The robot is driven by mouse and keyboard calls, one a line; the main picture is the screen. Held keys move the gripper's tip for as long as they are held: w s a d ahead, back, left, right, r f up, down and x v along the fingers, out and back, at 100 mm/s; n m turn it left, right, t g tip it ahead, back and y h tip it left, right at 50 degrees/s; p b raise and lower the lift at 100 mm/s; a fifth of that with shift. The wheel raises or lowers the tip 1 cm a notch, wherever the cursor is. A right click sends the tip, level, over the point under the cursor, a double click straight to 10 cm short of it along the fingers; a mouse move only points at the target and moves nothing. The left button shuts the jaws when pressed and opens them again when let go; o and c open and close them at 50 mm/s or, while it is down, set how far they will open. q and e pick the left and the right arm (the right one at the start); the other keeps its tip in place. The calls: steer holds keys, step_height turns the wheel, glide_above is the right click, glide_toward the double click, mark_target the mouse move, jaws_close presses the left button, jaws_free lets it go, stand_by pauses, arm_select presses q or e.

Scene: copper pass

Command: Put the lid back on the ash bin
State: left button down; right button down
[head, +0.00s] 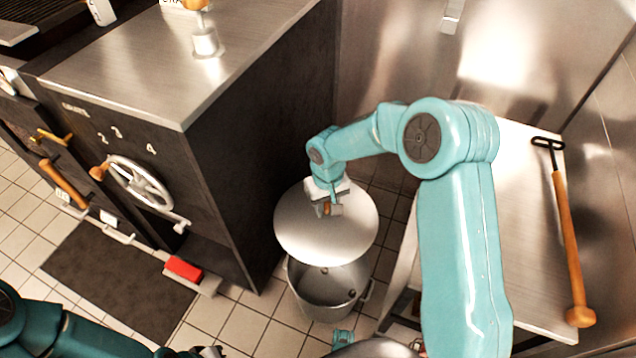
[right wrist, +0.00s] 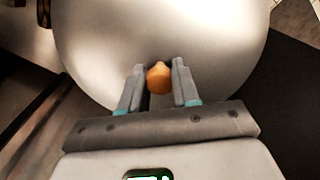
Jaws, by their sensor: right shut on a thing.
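The lid (head: 300,235) is a round metal disc with an orange-brown knob (right wrist: 159,78) at its middle. My right gripper (head: 328,208) is shut on the knob; in the right wrist view the two fingers (right wrist: 159,82) stand on either side of it. The lid is above the ash bin (head: 328,300), a metal bucket on the tiled floor with a side handle. The lid covers the far part of the bin's mouth in the head view, and the front of the open mouth shows below it.
A dark stove cabinet (head: 255,140) with a handwheel (head: 140,185) stands left of the bin. A metal table (head: 515,240) on the right carries a wooden-handled tool (head: 568,240). A dark mat (head: 125,275) and a red block (head: 183,268) are at the left.

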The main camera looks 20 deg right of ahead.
steer(key=s+f+b, duration=0.3)
steer(key=f+b, duration=0.4)
steer(key=f, duration=1.5)
steer(key=shift+s+a+f+b, duration=0.15)
steer(key=shift+s+f+b, duration=0.05)
steer(key=shift+f+b, duration=0.1)
steer(key=shift+b, duration=0.65)
steer(key=shift+f+b, duration=0.15)
steer(key=shift+b, duration=0.6)
stand_by(1.0)
stand_by(0.4)
steer(key=shift+c, duration=1.3)
jaws_free()
